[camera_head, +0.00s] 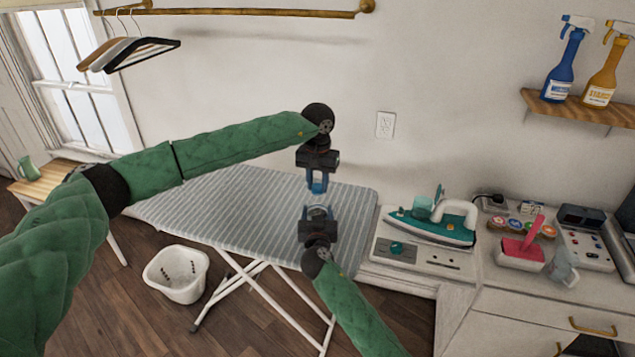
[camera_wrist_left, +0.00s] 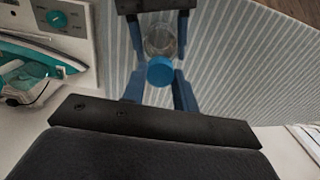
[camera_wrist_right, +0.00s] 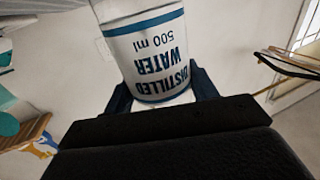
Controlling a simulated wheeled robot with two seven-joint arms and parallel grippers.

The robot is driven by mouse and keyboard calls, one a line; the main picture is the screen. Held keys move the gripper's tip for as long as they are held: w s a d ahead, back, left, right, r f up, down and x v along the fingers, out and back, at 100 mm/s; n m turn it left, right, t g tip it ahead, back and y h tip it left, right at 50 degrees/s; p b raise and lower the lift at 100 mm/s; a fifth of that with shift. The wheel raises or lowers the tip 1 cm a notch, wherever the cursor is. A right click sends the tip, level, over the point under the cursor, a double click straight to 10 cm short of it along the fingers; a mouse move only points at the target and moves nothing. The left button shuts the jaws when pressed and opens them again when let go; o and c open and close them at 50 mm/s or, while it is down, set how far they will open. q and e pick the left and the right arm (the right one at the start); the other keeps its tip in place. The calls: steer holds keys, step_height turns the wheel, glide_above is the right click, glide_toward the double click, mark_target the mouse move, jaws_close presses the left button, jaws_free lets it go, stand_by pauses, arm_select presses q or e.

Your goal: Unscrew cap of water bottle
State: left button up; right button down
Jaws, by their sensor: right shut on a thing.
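The water bottle is clear with a blue cap (camera_wrist_left: 160,72). Its white label (camera_wrist_right: 158,62) reads "DISTILLED WATER 500 ml" in the right wrist view. My right gripper (camera_head: 318,212) is shut on the bottle's body and holds it above the ironing board. My left gripper (camera_head: 317,184) is just above it, pointing down. In the left wrist view the left gripper's blue fingers (camera_wrist_left: 158,90) are open, one on each side of the cap, with gaps between. In the head view the grippers hide most of the bottle, and the cap is hard to make out.
The striped ironing board (camera_head: 220,205) lies below both grippers. A teal iron (camera_head: 435,228) stands on the counter at right, near a pink container (camera_head: 520,252) and a clear jug (camera_head: 563,268). A white basket (camera_head: 176,273) is on the floor. Spray bottles stand on the wall shelf (camera_head: 580,109).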

arm_select(q)
steer(key=n, duration=2.8)
steer(key=shift+r, duration=0.1)
steer(key=n, duration=0.5)
steer(key=shift+n, duration=0.3)
steer(key=n, duration=2)
steer(key=shift+r, duration=0.1)
steer(key=shift+r, duration=0.25)
